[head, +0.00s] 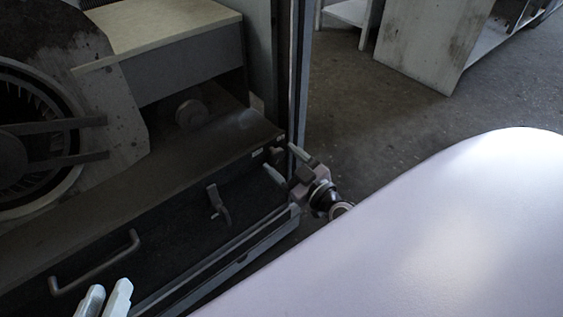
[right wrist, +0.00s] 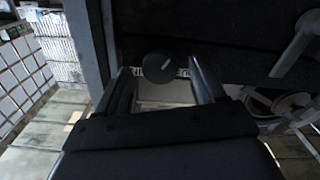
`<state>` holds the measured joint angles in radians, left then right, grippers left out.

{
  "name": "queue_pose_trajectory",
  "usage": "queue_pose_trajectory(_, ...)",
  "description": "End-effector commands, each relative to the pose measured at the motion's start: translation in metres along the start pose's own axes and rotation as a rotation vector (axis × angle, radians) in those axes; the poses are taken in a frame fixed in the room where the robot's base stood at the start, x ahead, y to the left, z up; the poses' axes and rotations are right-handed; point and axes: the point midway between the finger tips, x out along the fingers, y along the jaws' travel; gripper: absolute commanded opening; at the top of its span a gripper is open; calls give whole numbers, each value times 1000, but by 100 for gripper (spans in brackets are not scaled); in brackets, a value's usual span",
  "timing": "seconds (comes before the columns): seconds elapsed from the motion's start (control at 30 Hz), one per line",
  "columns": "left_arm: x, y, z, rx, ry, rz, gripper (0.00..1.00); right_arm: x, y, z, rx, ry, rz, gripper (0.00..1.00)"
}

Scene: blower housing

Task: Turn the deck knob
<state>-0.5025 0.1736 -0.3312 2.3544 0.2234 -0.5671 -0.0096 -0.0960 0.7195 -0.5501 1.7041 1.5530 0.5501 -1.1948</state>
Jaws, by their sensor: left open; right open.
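In the right wrist view a dark round knob (right wrist: 158,68) with a light pointer mark sits between the two fingertips of my right gripper (right wrist: 160,75), with a gap on each side. Whether the fingers touch it I cannot tell. In the head view my right gripper (head: 283,161) is open at the right front corner of the housing's deck (head: 222,133); the knob is not clearly visible there. My left gripper (head: 111,286) is open and empty at the bottom left, near the curved handle (head: 98,265) on the housing's front.
A lever latch (head: 217,205) is on the dark front panel. A round grey boss (head: 190,113) is further back, right of the blower wheel (head: 25,140). An upright post (head: 300,75) stands just behind my right gripper. Open floor (head: 400,95) lies to the right.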

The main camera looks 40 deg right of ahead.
Motion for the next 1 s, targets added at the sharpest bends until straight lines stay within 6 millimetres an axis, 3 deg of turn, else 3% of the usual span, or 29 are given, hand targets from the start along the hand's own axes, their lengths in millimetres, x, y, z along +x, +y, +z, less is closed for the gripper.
queue_pose_trajectory(0.43,-2,-2,1,17,10,-9,40,10,0,-1,1,0,-1,69)
queue_pose_trajectory(0.6,-2,-2,1,17,11,-9,40,10,0,0,1,0,-1,13)
queue_pose_trajectory(1.0,-3,1,-2,4,2,-1,40,10,0,-2,56,-1,0,13)
